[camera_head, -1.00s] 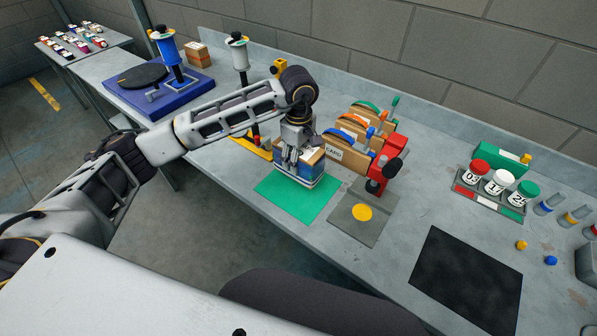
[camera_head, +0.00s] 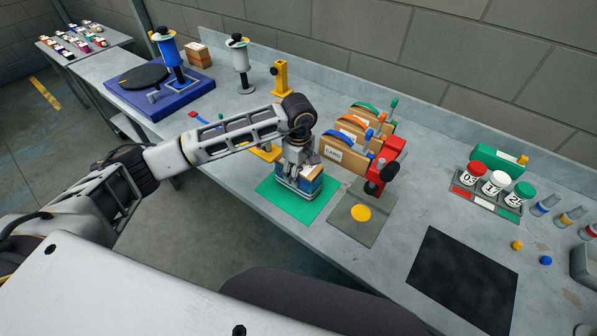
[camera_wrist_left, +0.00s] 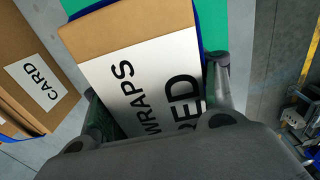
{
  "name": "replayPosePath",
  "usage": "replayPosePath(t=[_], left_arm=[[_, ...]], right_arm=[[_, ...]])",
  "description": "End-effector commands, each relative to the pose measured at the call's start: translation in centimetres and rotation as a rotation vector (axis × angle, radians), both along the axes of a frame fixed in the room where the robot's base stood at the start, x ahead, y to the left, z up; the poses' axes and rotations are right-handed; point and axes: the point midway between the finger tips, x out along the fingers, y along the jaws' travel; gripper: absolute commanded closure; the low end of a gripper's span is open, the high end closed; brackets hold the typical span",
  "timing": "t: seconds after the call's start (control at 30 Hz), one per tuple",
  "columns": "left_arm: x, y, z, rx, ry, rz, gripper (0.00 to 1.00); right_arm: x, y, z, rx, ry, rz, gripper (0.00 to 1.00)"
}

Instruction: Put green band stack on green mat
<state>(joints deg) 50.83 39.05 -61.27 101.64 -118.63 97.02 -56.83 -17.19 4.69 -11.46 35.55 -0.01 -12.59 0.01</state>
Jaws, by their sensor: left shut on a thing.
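My left gripper (camera_head: 297,178) is shut on a box-like stack (camera_head: 311,188) over the green mat (camera_head: 275,200). In the left wrist view the held stack (camera_wrist_left: 130,45) is brown with a white label reading "WRAPS" and, partly hidden, "RED". Blue shows along its edges; I see no green band on it. It looks upright and level; I cannot tell whether its underside touches the mat. The mat also shows in the left wrist view (camera_wrist_left: 214,25). A brown stack with a green band (camera_head: 366,107) stands at the back of a row. My right gripper is not in view.
Right of the mat, a brown stack labelled "CARD" (camera_head: 345,160) and a red clamp (camera_head: 390,160) stand close by. A grey plate with a yellow disc (camera_head: 361,213) lies in front. Capped jars (camera_head: 494,182) and a black mat (camera_head: 465,275) are farther right.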

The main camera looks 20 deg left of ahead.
Motion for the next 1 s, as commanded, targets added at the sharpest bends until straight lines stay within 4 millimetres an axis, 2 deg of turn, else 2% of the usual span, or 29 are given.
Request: replayPosePath(t=[0.6,0.63,0.77,1.0], left_arm=[[0.02,0.02,-1.07,0.001,-0.001,0.000,0.83],[-0.03,0.04,-1.08,0.001,0.001,0.000,0.38],[-0.02,0.04,-1.03,0.001,0.001,0.000,0.21],[-0.02,0.04,-1.02,0.001,0.001,0.000,0.20]], right_arm=[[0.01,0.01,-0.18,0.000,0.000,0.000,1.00],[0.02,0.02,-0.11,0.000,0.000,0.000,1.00],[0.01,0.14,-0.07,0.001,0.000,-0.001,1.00],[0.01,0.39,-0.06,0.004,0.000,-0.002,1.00]])
